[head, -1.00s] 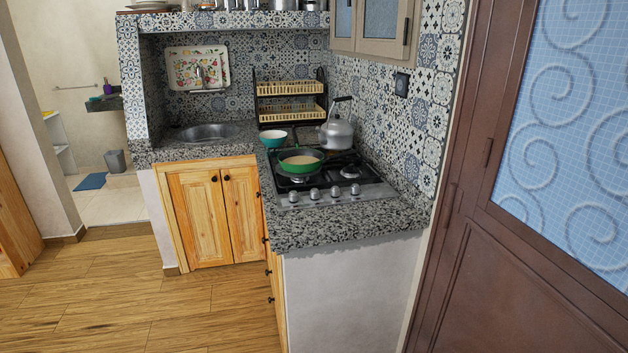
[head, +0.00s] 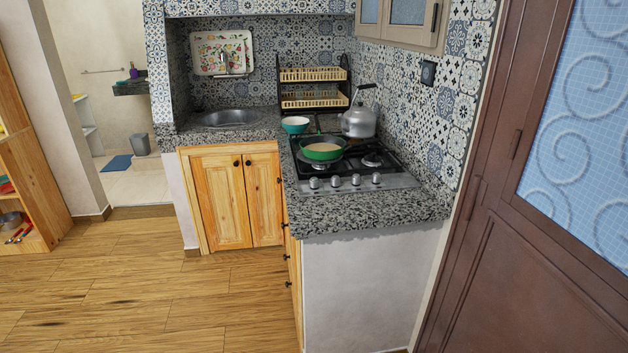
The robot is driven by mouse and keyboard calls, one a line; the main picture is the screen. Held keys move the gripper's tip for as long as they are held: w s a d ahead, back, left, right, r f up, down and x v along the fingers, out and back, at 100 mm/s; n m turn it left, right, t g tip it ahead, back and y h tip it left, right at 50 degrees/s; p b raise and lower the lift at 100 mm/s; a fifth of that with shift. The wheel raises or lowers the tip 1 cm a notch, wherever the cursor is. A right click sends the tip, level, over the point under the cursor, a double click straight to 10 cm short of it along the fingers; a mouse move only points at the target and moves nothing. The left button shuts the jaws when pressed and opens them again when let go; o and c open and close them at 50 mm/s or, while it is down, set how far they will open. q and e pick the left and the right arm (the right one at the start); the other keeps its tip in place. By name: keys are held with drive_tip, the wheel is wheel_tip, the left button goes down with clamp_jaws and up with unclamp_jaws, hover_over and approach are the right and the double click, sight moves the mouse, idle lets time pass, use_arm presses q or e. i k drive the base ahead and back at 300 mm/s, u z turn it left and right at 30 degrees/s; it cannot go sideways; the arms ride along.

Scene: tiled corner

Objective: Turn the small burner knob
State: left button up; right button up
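A gas stove (head: 400,181) is set into the speckled granite counter, some distance ahead of me. Several silver burner knobs (head: 335,181) stand in a row along its front edge. They are too small to tell which one belongs to the small burner or how each is turned. A green pan (head: 321,155) sits on a left burner. A silver kettle (head: 359,121) stands at the back right of the stove. A bare burner (head: 372,160) shows at the right. Neither of my grippers is in the view.
A brown door (head: 485,250) with blue patterned glass is close on the right. The counter's white end wall (head: 365,285) faces me. The wooden floor (head: 160,290) is clear at the left. A wooden shelf (head: 30,190) stands at the far left.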

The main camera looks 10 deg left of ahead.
sight(313, 184)
drive_tip(key=k, duration=0.5)
drive_tip(key=u, duration=0.8)
drive_tip(key=i, duration=1.05)
drive_tip(key=z, duration=0.5)
drive_tip(key=i, duration=0.75)
drive_tip(key=z, duration=0.65)
